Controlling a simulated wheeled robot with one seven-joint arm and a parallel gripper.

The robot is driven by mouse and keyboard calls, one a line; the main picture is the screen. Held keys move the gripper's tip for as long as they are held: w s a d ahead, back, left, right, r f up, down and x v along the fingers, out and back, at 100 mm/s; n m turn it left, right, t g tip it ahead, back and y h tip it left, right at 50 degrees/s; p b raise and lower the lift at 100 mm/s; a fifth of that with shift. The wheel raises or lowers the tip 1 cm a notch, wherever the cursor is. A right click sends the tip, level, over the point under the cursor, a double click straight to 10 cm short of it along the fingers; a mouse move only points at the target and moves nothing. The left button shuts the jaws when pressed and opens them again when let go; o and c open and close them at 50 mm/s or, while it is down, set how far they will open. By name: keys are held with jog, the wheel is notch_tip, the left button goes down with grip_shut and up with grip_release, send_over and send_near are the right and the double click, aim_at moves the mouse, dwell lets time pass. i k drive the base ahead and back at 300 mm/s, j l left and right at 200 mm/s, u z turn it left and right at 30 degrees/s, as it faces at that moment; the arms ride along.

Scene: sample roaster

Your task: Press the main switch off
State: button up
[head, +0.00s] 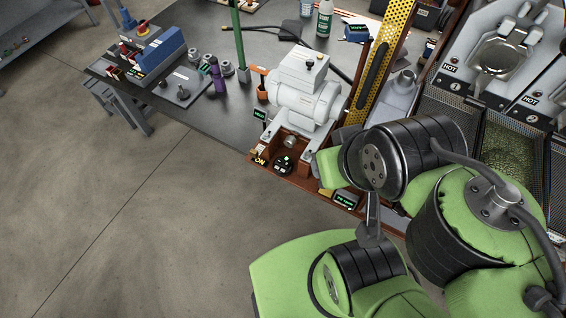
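A small black switch block (284,163) with a lit green dot sits on the reddish-brown base at the front of the white machine. A dark plate with yellow "ON" lettering (260,161) is just left of it. I take this block for the main switch; its exact position is too small to read. My green and black arm fills the lower right, with its joints to the right of the switch block. I cannot make out my gripper's fingertips; the arm links hide what lies behind them. Nothing of mine visibly touches the switch block.
The white motor-like machine (305,98) stands right behind the switch block. A small green-lit display (346,200) is on the base's right. Roaster trays marked "HOT" (449,67) are at the right. The dark table (215,110) holds tools and bottles; the floor at left is clear.

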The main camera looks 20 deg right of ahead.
aim_at(281, 163)
jog(key=i+j+z, duration=0.2)
jog(key=i+j, duration=0.2)
jog(key=j, duration=0.25)
jog(key=i+j+z, duration=0.1)
jog(key=j, duration=0.25)
jog(key=i+j+z, duration=0.1)
jog(key=i+j, duration=0.15)
jog(key=i+j+z, duration=0.1)
jog(key=j, duration=0.4)
jog(key=i, duration=0.05)
